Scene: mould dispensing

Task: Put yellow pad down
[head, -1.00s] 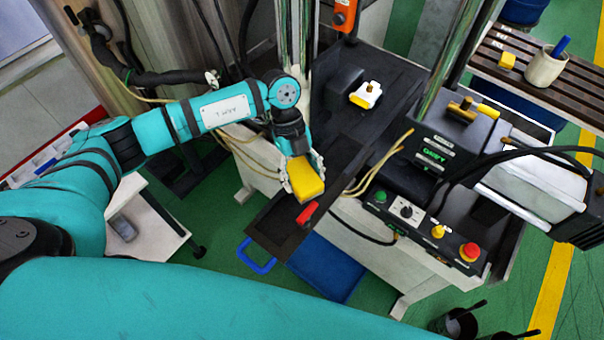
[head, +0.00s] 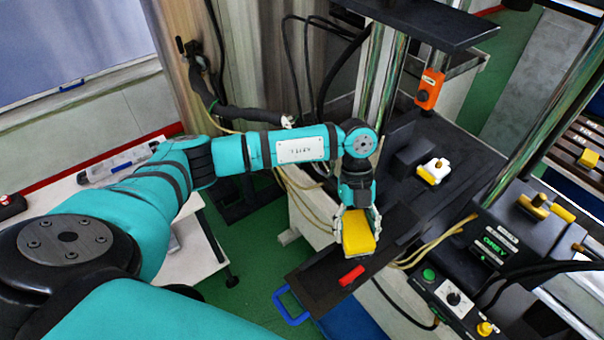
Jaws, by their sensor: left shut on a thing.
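The yellow pad (head: 358,234) is a small yellow block in my left gripper (head: 358,214), in the middle of the head view. The gripper points down and its pale fingers are shut on the pad's sides. The pad hangs over the dark tray plate (head: 320,284) of the machine, near the red piece (head: 351,275) on that plate. I cannot tell whether the pad touches the plate. My right gripper is not in view.
A white and yellow piece (head: 433,171) sits on the black machine bed. An orange switch box (head: 429,88) hangs above it. A control panel (head: 447,299) with buttons is at lower right. A blue handle (head: 290,306) sticks out at the plate's front. A white table (head: 178,262) stands left.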

